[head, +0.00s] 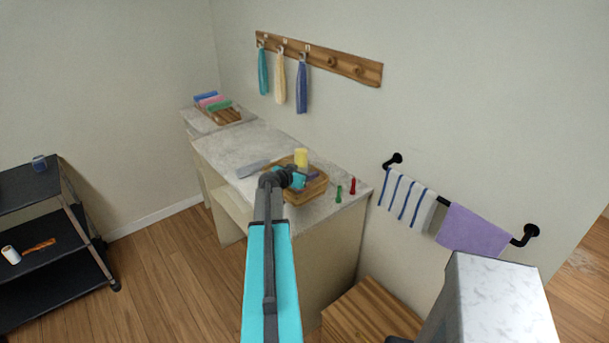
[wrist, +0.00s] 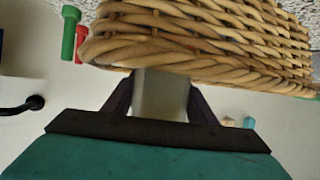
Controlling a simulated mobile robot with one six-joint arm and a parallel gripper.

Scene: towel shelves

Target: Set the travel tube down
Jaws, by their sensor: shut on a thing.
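My gripper (head: 299,178) is at the wicker basket (head: 305,192) on the counter, in the head view. In the wrist view my gripper (wrist: 161,85) is shut on a pale grey-beige piece (wrist: 160,95), seemingly the travel tube. Its far end and my fingertips are hidden behind the rim of the basket (wrist: 190,40). I cannot tell whether the piece touches the basket. A green tube (head: 338,194) and a red tube (head: 352,186) stand on the counter right of the basket. They also show at the wrist view's upper left, green (wrist: 69,32) and red (wrist: 80,44).
A yellow cylinder (head: 301,158) shows at the basket. A grey flat item (head: 253,168) lies left of it on the marble counter (head: 235,148). Towels hang on hooks behind and on a bar (head: 430,195) at right. A dark shelf cart (head: 45,210) stands at left.

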